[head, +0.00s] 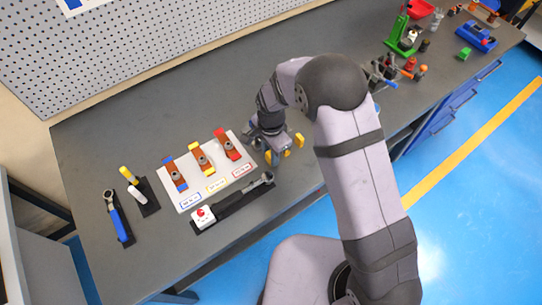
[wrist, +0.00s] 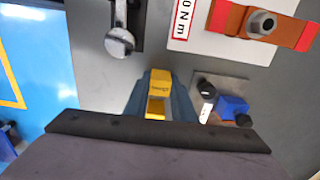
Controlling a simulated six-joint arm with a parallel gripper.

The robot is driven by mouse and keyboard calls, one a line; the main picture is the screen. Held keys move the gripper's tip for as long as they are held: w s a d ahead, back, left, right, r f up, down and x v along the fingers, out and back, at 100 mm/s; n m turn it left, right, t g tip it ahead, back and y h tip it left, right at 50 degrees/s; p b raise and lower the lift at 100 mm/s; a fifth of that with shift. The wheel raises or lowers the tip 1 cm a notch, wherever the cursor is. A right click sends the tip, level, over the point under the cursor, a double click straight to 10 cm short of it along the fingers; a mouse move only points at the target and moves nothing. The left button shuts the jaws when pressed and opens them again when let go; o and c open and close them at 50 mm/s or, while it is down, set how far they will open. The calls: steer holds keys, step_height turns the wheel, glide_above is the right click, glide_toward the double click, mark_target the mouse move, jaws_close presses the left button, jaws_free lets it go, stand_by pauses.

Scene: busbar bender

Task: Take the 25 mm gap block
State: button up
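A yellow block (wrist: 160,80) with small dark lettering, too small to read, sits between the two blue-grey fingers of my gripper (wrist: 160,92) in the wrist view. The fingers lie against both its sides. I take it to be the gap block, but its size mark is not legible. Whether the block touches the bench is hidden.
A white board (head: 240,180) carries several reddish bars with coloured ends. A long wrench (head: 240,195) lies in a black holder in front. A small blue part (wrist: 231,106) on a plate is close right of my gripper. The bench front edge is near.

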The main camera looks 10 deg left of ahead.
steer(key=c, duration=0.4)
steer(key=shift+r, duration=0.1)
step_height(320, 180, up, 10)
steer(key=b, duration=0.3)
